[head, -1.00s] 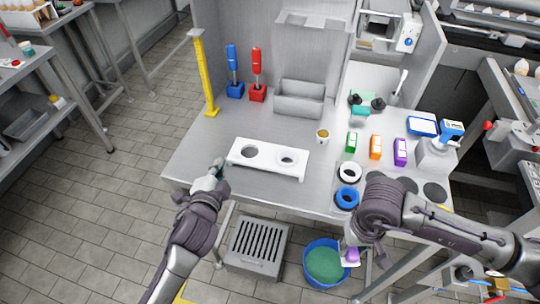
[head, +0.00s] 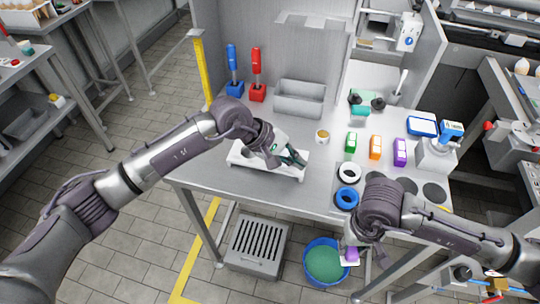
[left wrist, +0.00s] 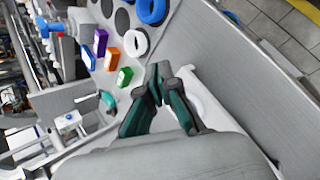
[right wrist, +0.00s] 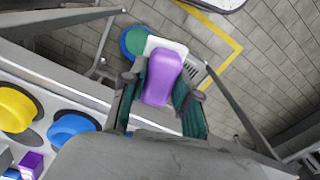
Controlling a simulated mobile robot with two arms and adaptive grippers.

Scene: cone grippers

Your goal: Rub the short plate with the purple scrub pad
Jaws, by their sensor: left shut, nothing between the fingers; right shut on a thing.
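The purple scrub pad (head: 351,254) has a purple grip on a white base. My right gripper (head: 348,246) is shut on it, off the table's front edge and above the blue tub; the pad also shows in the right wrist view (right wrist: 162,78). A low white board with two holes (head: 238,158) lies on the table; I cannot tell whether it is the short plate. My left gripper (head: 300,160) is shut and empty over the board's right part, hiding its holes. In the left wrist view its fingertips (left wrist: 160,80) meet beside the board (left wrist: 205,105).
Green (head: 351,142), orange (head: 375,147) and purple (head: 400,152) blocks stand on the right, behind a white ring (head: 349,173) and a blue ring (head: 347,198). The blue tub (head: 310,278) is on the floor.

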